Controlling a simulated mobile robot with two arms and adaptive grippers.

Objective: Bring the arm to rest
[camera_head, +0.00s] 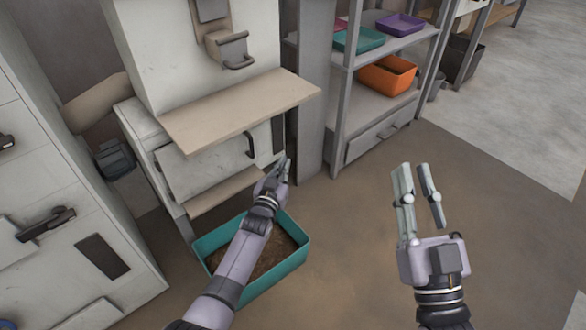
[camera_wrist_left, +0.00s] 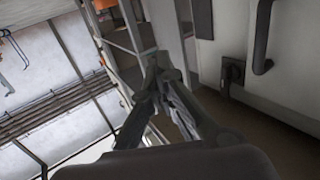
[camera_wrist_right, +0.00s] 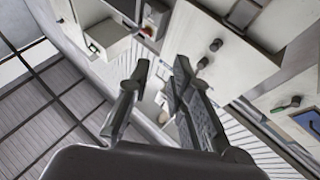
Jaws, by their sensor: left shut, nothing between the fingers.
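My left gripper (camera_head: 285,165) is shut and empty. Its arm reaches over a teal bin, and its fingers are in front of the pale machine (camera_head: 170,60), near a dark handle (camera_head: 249,145). In the left wrist view the fingertips of my left gripper (camera_wrist_left: 155,65) meet. My right gripper (camera_head: 414,168) is raised over the open brown floor at the right, fingers pointing up in the picture. It is open and empty; the right wrist view shows a gap between its fingers (camera_wrist_right: 161,66).
The teal bin (camera_head: 300,262) with brown contents stands on the floor below the machine, under my left arm. A tan shelf board (camera_head: 240,110) juts out above. A grey rack (camera_head: 350,95) holds an orange bin (camera_head: 386,76). Grey cabinets (camera_head: 55,190) stand left. The floor at right is clear.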

